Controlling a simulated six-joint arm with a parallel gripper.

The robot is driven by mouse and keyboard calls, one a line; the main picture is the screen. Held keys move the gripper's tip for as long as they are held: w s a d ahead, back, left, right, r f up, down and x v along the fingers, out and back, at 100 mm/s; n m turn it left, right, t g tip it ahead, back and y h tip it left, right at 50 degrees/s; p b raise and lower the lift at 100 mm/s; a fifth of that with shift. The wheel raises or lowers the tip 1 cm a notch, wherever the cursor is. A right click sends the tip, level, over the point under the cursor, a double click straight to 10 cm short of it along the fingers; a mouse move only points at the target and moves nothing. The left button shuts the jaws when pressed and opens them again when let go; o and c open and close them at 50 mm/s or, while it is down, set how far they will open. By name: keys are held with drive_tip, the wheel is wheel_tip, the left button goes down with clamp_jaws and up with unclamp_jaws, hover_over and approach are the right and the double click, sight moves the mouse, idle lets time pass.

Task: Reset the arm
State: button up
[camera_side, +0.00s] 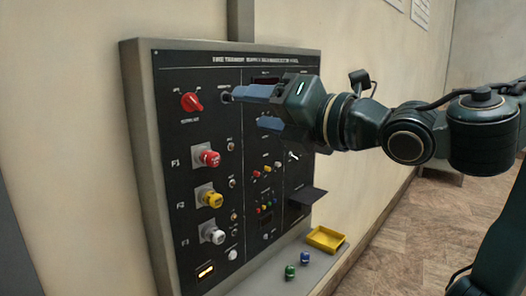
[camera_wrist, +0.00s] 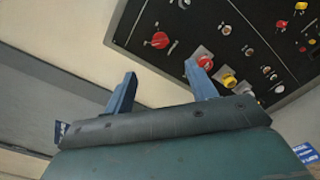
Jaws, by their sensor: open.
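My gripper (camera_side: 246,108) is in front of the upper part of the black control panel (camera_side: 180,135) in the side view. Its two blue fingers are apart with nothing seen between them. In the wrist view my gripper (camera_wrist: 158,90) also shows open, with the panel (camera_wrist: 140,22) beyond it at the upper right. The red rotary knob (camera_side: 191,102) is left of the fingertips in the side view. It also shows in the wrist view (camera_wrist: 158,40), between and beyond the fingers. Whether a fingertip touches the panel cannot be told.
Red (camera_side: 206,157), yellow (camera_side: 212,199) and white (camera_side: 213,235) knobs line the panel's left side. A dark shelf (camera_side: 307,195) juts out at right. A yellow tray (camera_side: 326,239), a green piece (camera_side: 290,271) and a blue piece (camera_side: 305,258) sit on the ledge below.

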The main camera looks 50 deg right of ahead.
idle(0.3)
drive_tip(key=s+d+f+m+g+h, duration=0.15)
drive_tip(key=d+f+m+g, duration=0.45)
drive_tip(key=d+f+m, duration=0.6)
drive_tip(key=s+d+f+m+g+y, duration=0.1)
drive_tip(key=s+f+m+g, duration=0.5)
drive_tip(key=s+m, duration=0.7)
wheel_tip(320, 180, down, 2)
drive_tip(key=shift+s+f+m, duration=0.15)
drive_tip(key=shift+s+m, duration=0.2)
drive_tip(key=shift+m, duration=0.75)
drive_tip(key=shift+d+y, duration=0.1)
drive_tip(key=shift+y, duration=0.15)
drive_tip(key=shift+c, duration=0.5)
